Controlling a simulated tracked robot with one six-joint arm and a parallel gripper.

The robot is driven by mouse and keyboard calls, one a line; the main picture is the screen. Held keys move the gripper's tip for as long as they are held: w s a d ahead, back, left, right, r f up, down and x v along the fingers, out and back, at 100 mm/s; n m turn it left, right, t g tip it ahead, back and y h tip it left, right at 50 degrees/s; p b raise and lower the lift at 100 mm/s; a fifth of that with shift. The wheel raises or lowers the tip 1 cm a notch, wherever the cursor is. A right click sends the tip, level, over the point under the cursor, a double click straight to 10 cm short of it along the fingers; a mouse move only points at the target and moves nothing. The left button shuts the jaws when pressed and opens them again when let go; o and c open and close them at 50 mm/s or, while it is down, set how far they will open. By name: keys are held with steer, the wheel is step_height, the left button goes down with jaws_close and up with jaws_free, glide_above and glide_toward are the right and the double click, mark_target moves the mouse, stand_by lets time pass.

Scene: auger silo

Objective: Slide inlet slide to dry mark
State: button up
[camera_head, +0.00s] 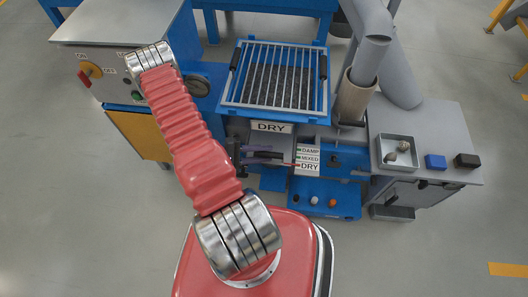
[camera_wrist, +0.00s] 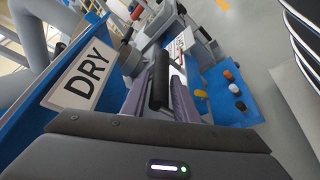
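The inlet slide's black bar handle (camera_wrist: 159,82) lies between the two purple fingers of my gripper (camera_wrist: 160,100) in the wrist view. Whether both fingers press on it is hard to tell. In the head view my gripper (camera_head: 264,155) is low at the machine's front, below the large DRY sign (camera_head: 271,127), its fingers pointing right. The handle is hidden there. A red pointer (camera_head: 283,164) reaches right to the white scale (camera_head: 307,158) marked DAMP, MIXED and DRY. The pointer is level with the bottom DRY row. The scale also shows at an angle in the wrist view (camera_wrist: 181,43).
A barred grate (camera_head: 276,75) sits above the slide. A blue tray (camera_head: 325,200) with small coloured knobs lies below the scale. A grey bench (camera_head: 425,130) stands right, with a small tray and blocks. A control cabinet (camera_head: 115,25) stands left.

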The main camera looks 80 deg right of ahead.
steer(key=v, duration=1.3)
steer(key=shift+w, duration=0.4)
steer(key=shift+a, duration=0.1)
